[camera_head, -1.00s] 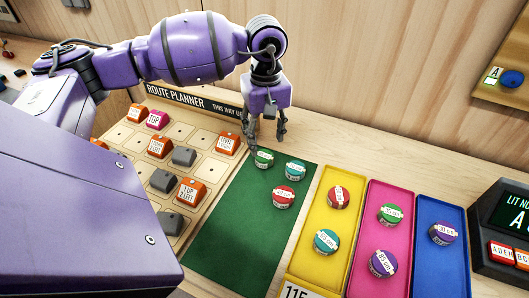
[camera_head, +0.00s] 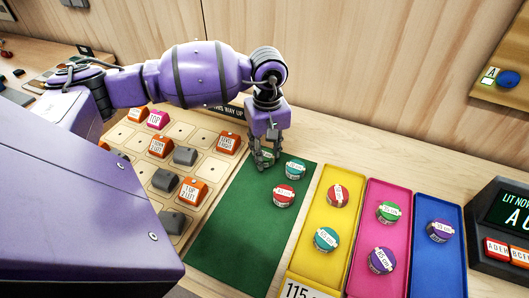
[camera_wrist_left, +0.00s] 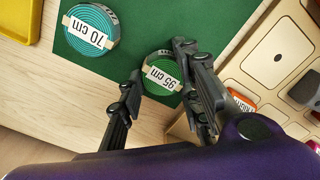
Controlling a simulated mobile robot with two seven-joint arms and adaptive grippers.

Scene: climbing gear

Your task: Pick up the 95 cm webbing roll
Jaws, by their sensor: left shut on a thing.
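The 95 cm webbing roll (camera_wrist_left: 161,73) is green with a white label. It lies on the green mat (camera_head: 236,235) near its back left corner. In the head view the roll (camera_head: 264,161) is mostly hidden by my left gripper (camera_head: 264,160). In the left wrist view my left gripper (camera_wrist_left: 160,98) has a finger on each side of the roll and is shut on it. The roll appears still down at the mat. My right gripper is not in view.
A teal 70 cm roll (camera_wrist_left: 92,28) lies close beside it, and a red roll (camera_head: 284,195) is nearer the front. The route planner board (camera_head: 128,140) with its blocks stands left. Yellow (camera_head: 349,174), pink (camera_head: 389,188) and blue (camera_head: 438,206) trays holding rolls are right.

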